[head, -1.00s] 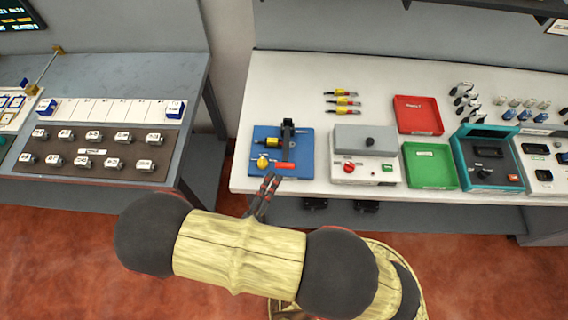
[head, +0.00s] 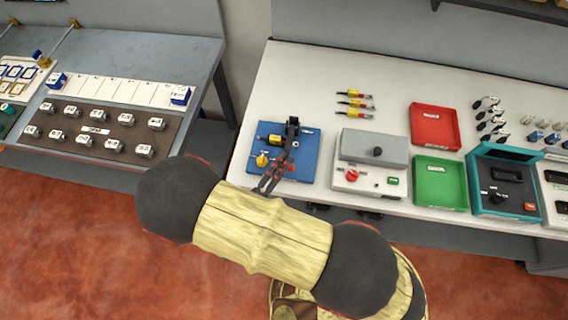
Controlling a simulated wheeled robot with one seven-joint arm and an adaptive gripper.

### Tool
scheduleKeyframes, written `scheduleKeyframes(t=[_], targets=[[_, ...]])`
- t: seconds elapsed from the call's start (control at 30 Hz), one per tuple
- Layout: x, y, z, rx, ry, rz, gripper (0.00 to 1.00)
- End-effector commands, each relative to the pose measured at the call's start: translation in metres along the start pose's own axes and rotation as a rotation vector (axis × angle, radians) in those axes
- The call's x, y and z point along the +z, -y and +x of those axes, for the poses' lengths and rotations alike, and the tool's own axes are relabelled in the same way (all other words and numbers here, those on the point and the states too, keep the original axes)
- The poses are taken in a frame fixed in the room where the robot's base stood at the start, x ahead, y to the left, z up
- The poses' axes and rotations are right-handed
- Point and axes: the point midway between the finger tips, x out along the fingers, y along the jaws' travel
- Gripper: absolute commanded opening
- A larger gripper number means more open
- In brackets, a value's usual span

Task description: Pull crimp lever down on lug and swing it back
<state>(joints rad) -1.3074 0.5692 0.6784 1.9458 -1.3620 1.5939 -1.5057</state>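The crimp tool stands on a blue base plate (head: 308,138) near the front left of the white bench. Its black lever (head: 292,132) rises from the plate, and a small part of its red grip (head: 291,168) shows at the front end. A yellow cylindrical part (head: 271,139) and a yellow knob (head: 262,160) sit at the left of the plate. My gripper (head: 275,174) is at the plate's front edge, by the red grip, with its fingers apart. The fingers partly hide the grip, and I cannot tell whether they touch it. The lug cannot be made out.
A grey box with a red knob (head: 352,175) stands close to the right of the plate. Beyond it are a green tray (head: 440,182), a red tray (head: 435,126) and a teal device (head: 480,155). Yellow-and-red parts (head: 355,103) lie behind. A grey table (head: 130,62) stands left, across a gap.

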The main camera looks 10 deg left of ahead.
Motion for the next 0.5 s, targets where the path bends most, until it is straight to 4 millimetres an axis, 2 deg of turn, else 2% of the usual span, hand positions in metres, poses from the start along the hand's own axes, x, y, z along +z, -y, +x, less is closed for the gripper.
scheduleKeyframes(t=[0.4,0.5], targets=[[-0.0001,-0.0001,0.0,0.0,0.0,0.0,0.01],[-0.0001,-0.0001,0.0,0.0,0.0,0.0,0.0]])
